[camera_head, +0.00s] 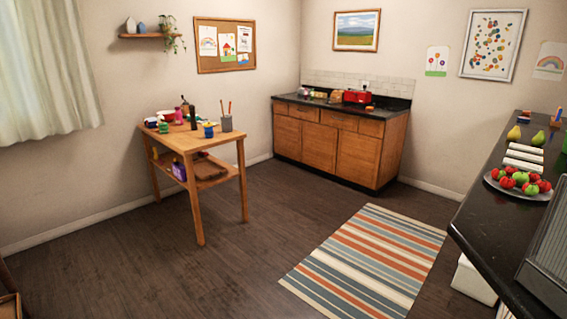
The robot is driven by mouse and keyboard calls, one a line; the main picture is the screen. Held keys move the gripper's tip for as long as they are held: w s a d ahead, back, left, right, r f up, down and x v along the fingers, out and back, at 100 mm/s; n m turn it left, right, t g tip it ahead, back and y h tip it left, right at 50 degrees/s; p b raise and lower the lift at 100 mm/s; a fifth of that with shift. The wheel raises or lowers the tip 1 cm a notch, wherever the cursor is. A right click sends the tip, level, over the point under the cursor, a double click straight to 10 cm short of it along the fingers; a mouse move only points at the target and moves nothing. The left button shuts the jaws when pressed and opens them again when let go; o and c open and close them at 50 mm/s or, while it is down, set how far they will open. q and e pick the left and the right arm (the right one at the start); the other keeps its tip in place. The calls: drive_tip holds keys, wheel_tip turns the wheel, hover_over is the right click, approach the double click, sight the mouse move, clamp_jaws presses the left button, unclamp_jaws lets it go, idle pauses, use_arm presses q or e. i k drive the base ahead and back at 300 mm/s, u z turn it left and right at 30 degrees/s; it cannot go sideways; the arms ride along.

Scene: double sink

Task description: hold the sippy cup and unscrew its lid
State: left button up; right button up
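I cannot single out the sippy cup or its lid; the items on the furniture are small and far off. The wooden table (176,142) at the left holds several small things, among them a blue item (209,131), a green item (163,128), a dark bottle (193,116) and a grey holder (226,123) with sticks in it. Neither of my grippers shows in the head view.
A wooden cabinet (318,145) with a dark top carrying a red item (356,97) stands at the back wall. A dark counter (492,217) with a fruit plate (519,194) runs along the right. A striped rug (370,262) lies on open dark floor.

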sight(208, 131)
drive_tip(key=i, duration=3.3)
drive_tip(key=u, duration=1.15)
